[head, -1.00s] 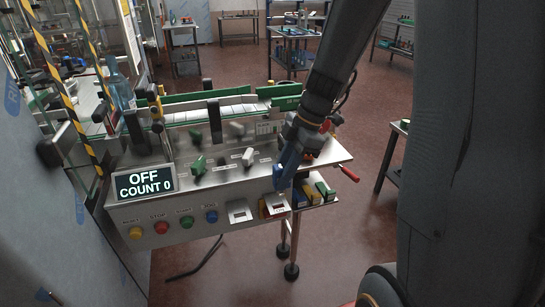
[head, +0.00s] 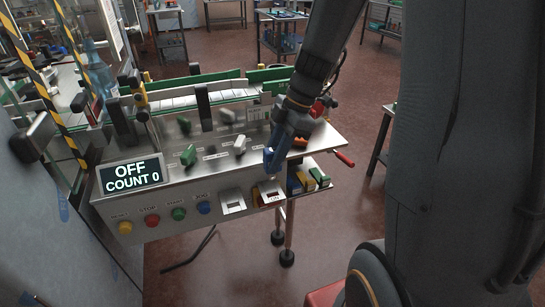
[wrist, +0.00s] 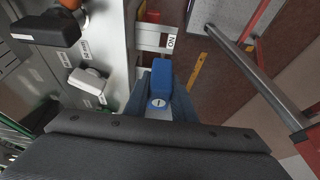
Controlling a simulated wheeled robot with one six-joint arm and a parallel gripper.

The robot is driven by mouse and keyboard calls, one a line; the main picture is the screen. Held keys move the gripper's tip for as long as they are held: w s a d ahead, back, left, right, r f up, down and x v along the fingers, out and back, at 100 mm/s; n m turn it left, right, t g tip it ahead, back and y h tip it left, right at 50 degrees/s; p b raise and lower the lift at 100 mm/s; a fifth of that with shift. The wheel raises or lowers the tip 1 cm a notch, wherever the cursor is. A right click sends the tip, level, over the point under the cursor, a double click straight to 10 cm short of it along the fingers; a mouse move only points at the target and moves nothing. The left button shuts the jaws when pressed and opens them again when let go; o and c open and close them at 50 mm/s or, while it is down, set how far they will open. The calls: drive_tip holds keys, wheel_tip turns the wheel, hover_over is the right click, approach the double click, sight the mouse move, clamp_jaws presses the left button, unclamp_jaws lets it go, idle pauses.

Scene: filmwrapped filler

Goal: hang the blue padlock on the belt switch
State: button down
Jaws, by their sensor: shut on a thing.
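The blue padlock (wrist: 161,75) is held between the blue-grey fingers of my gripper (wrist: 160,92) in the wrist view. Its body shows, with a round keyhole disc at the near end; I cannot make out the shackle. In the head view my gripper (head: 274,158) points down in front of the machine's panel, just above the right switch plate (head: 270,193), marked ON. That plate also shows in the wrist view (wrist: 154,42), beyond the padlock and apart from it. A second switch plate (head: 232,203) is to its left. I cannot read which one is the belt switch.
Several coloured push buttons (head: 152,221) and the OFF / COUNT 0 display (head: 131,173) are on the left of the panel. Green and white levers (head: 188,156) stand on the sloped top. A red-handled rod (head: 343,159) sticks out right, by a shelf of coloured boxes (head: 307,181).

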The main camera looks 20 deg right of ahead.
drive_tip(key=shift+f+b, duration=3.85)
drive_tip(key=shift+f, duration=0.55)
drive_tip(key=shift+f+b, duration=0.35)
drive_tip(key=c, duration=1.4)
unclamp_jaws()
drive_tip(key=shift+r, duration=0.1)
